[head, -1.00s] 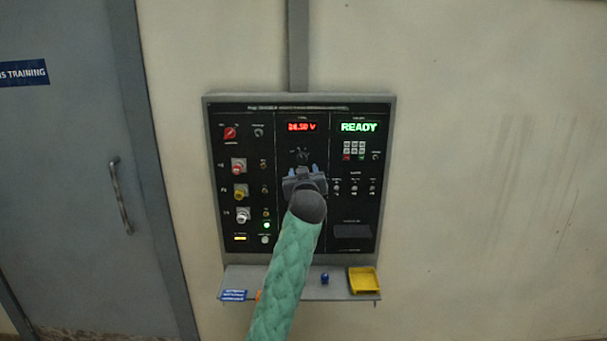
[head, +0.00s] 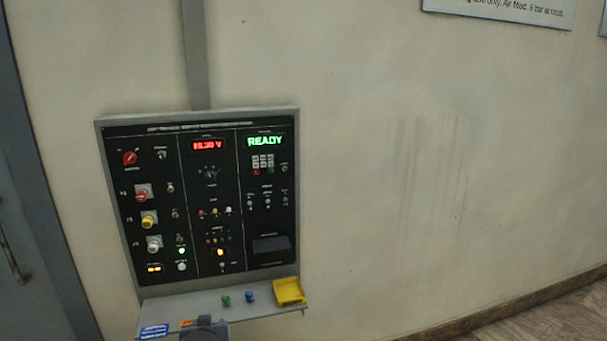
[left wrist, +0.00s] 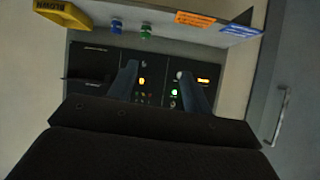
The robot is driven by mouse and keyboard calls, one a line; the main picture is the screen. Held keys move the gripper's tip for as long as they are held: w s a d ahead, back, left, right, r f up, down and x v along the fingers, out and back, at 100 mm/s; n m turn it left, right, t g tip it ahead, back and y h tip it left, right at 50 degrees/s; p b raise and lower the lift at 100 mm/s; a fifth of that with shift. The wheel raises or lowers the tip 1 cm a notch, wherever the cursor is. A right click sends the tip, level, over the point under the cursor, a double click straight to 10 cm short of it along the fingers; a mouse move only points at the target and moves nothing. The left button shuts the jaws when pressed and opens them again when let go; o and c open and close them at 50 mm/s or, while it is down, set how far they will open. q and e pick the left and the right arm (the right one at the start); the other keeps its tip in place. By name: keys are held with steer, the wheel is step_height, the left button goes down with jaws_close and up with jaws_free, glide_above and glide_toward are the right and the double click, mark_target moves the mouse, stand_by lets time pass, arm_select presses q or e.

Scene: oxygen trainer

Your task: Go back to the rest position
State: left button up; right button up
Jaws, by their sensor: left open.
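My left gripper (left wrist: 158,72) shows in the left wrist view with its two dark fingers apart and nothing between them. The lower part of the trainer panel (left wrist: 150,62) lies beyond the fingers, seen upside down. The black trainer panel (head: 209,262) on the wall stands unobstructed, with a red voltage display (head: 207,145) and a green READY display (head: 265,141). My right gripper is not in view.
A shelf (head: 180,307) juts out below the panel. It carries a yellow tray (head: 289,291), marked BLOWN in the wrist view, a blue piece (head: 249,297), a green piece (head: 225,301) and labels. A grey door (head: 25,200) is at left. Bare wall (head: 400,180) lies right.

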arm_select(q)
steer(key=s+d+f+m+g+h, duration=0.1)
steer(key=s+f+g, duration=0.3)
steer(key=s, duration=0.8)
steer(key=s+d+f+m+g+h, duration=0.15)
steer(key=s+f, duration=0.45)
steer(key=s, duration=0.6)
steer(key=s+d+f+m+g+h, duration=0.1)
steer(key=s+f+m+g, duration=0.1)
steer(key=s+f, duration=0.95)
steer(key=f, duration=1.1)
steer(key=s+d+f+g, duration=0.1)
steer(key=s+f, duration=0.1)
steer(key=f, duration=1.2)
steer(key=s+d+f+g, duration=0.1)
steer(key=s+f, duration=0.2)
steer(key=f, duration=1.1)
steer(key=shift+s+f, duration=0.25)
steer(key=shift+s, duration=0.1)
